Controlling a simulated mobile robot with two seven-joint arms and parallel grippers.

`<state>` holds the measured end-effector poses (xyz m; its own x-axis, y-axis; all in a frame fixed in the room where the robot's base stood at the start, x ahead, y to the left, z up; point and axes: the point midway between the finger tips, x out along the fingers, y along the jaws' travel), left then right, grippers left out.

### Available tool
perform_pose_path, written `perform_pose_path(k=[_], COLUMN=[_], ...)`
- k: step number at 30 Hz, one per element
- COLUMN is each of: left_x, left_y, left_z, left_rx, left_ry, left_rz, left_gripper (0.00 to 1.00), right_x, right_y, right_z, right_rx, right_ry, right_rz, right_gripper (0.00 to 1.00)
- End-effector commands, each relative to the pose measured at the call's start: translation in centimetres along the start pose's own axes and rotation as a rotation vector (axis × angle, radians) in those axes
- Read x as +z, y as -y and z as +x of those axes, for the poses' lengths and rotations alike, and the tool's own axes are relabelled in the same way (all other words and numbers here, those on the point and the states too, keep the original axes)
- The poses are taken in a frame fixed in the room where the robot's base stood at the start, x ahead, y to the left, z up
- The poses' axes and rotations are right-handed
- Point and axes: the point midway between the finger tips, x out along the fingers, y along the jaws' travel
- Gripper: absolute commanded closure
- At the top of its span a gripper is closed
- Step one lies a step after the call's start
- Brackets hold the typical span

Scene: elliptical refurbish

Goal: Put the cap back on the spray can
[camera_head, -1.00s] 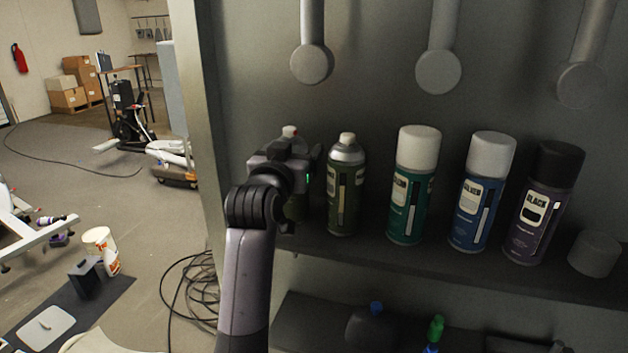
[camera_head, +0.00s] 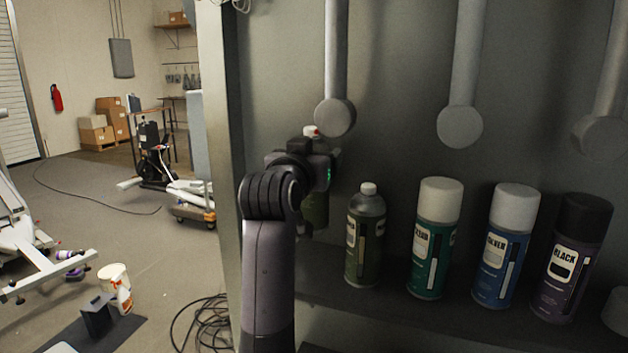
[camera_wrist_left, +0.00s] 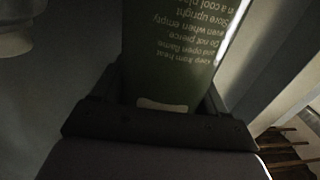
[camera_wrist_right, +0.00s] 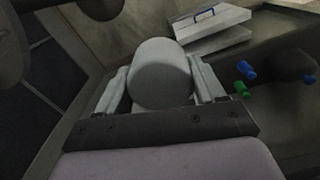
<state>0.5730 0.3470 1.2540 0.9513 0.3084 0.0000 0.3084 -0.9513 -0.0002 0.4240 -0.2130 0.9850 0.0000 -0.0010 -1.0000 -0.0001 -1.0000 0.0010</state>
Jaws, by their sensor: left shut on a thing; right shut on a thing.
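My left gripper (camera_head: 318,172) is shut on a dark green spray can (camera_head: 315,212), held upright above shelf level. Its small white and red top (camera_head: 311,131) shows above the gripper, with no cap over it. In the left wrist view the can's printed label (camera_wrist_left: 172,50) fills the space between the fingers. My right gripper (camera_wrist_right: 160,92) is shut on a light grey round cap (camera_wrist_right: 160,72), seen in the right wrist view. The right gripper is outside the head view.
On the shelf stand an olive uncapped can (camera_head: 366,238), a green can (camera_head: 434,240), a blue can (camera_head: 503,245) and a purple can (camera_head: 570,258). A grey cylindrical object (camera_head: 617,312) sits at the right edge. Grey knobbed bars (camera_head: 335,117) hang above. A cabinet side panel (camera_head: 222,150) stands left.

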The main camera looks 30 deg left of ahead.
Motion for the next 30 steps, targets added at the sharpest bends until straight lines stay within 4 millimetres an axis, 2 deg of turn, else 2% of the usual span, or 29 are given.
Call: perform_pose_path(k=[5,15,16,20,21,30], left_x=[-1.32,-1.41,-1.4,-1.39,-1.39,-1.38], left_y=[0.0,0.0,0.0,-0.01,0.0,-0.01], left_z=[-0.02,-0.02,-0.02,-0.02,-0.02,-0.02], left_rx=[0.0,0.0,0.0,0.0,0.0,0.0], left_ry=[-0.002,-0.001,-0.001,-0.001,-0.001,-0.001], left_rz=[0.0,0.0,0.0,0.0,0.0,0.0], left_gripper=[0.66,0.66,0.33,0.75,0.81,0.81], right_x=[0.0,0.0,0.0,0.0,0.0,0.0], right_y=[0.0,0.0,0.0,0.0,0.0,0.0], right_z=[0.0,0.0,0.0,0.0,0.0,0.0], right_rx=[0.0,0.0,0.0,0.0,0.0,0.0], right_ry=[0.0,0.0,0.0,0.0,0.0,0.0], right_rz=[0.0,0.0,0.0,0.0,0.0,0.0], right_gripper=[0.56,0.56,0.56,0.56,0.56,0.56])
